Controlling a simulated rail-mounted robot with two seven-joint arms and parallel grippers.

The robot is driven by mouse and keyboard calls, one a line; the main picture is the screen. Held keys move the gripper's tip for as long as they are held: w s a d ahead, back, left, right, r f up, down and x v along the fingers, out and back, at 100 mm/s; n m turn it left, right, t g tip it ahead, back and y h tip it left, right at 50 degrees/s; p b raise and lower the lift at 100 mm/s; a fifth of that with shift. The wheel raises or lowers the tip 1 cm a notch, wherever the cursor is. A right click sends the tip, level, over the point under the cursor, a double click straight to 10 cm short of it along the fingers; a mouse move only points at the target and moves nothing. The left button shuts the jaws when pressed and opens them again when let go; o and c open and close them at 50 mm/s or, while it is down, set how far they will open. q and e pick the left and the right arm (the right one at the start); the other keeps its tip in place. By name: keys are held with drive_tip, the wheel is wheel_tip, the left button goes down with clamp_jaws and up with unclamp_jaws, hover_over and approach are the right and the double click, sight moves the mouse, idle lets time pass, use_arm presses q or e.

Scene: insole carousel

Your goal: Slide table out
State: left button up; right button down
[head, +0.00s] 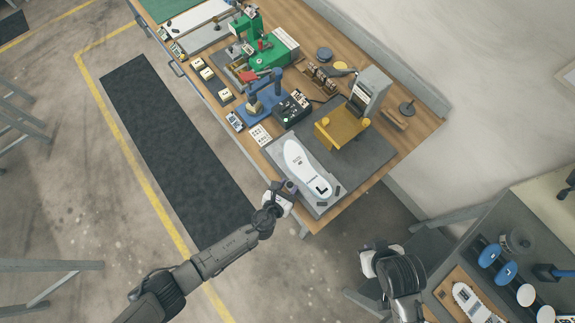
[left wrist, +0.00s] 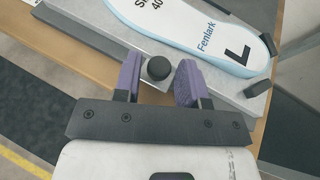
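The sliding table (head: 321,206) is a flat grey plate at the near end of the wooden bench, with a white insole marked L (head: 305,170) lying on it. In the left wrist view, the plate's edge (left wrist: 85,47) carries a round black knob (left wrist: 158,68). My left gripper (head: 286,190) is at that edge. Its purple fingers (left wrist: 158,82) are open on either side of the knob, with gaps showing between. My right gripper (head: 369,262) hangs away from the bench at the lower right; its fingers are too small to read.
A yellow fixture (head: 341,128) stands behind the insole on the bench, with a blue press (head: 264,98) and a green machine (head: 270,50) farther along. Another table (head: 470,262) with insoles and blue-and-white discs is at the lower right.

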use_arm(q)
drive_tip(key=shift+o, duration=0.8)
drive_tip(key=shift+s+a+r, duration=0.2)
drive_tip(key=shift+s, duration=0.05)
drive_tip(key=p+v, duration=0.1)
drive_tip(key=v, duration=1.2)
drive_tip(key=shift+p, duration=0.35)
